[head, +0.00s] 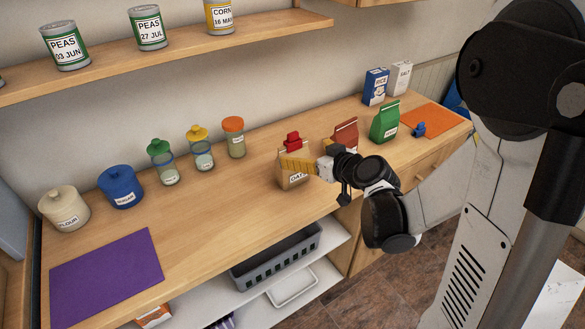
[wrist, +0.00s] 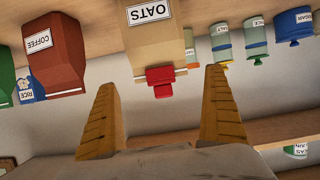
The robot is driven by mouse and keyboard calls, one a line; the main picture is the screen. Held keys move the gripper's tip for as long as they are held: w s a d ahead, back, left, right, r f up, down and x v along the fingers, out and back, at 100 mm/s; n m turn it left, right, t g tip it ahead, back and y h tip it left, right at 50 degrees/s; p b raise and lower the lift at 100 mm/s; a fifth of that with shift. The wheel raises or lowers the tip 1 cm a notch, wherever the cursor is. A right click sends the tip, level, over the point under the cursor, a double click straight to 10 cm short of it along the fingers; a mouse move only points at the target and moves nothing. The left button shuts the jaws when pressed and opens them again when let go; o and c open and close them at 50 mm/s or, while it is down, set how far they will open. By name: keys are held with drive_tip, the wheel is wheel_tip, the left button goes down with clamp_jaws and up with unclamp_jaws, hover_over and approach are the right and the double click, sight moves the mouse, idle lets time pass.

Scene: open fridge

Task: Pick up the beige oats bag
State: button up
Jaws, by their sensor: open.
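The beige oats bag (head: 284,182) stands upright on the wooden counter, with a red clip (head: 292,137) on its folded top. In the head view, my gripper (head: 288,162) is at the bag's upper part, and its yellow finger hides some of the bag. In the upside-down wrist view, the oats bag (wrist: 160,45) and its red clip lie in line with the gap between my two spread fingers (wrist: 160,85). My gripper is open and empty. I cannot tell whether a finger touches the bag.
A brown coffee bag (head: 345,132) stands close to the right, then a green bag (head: 384,122). Jars (head: 235,145) and canisters (head: 121,188) stand left. A purple mat (head: 105,275) lies at the left front. A shelf (head: 180,52) with cans runs above.

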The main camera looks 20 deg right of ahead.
sight(295, 149)
drive_tip(key=b+x, duration=0.2)
drive_tip(key=x, duration=0.5)
drive_tip(key=shift+w+b, duration=0.15)
drive_tip(key=shift+b, duration=0.25)
drive_tip(key=c, duration=1.3)
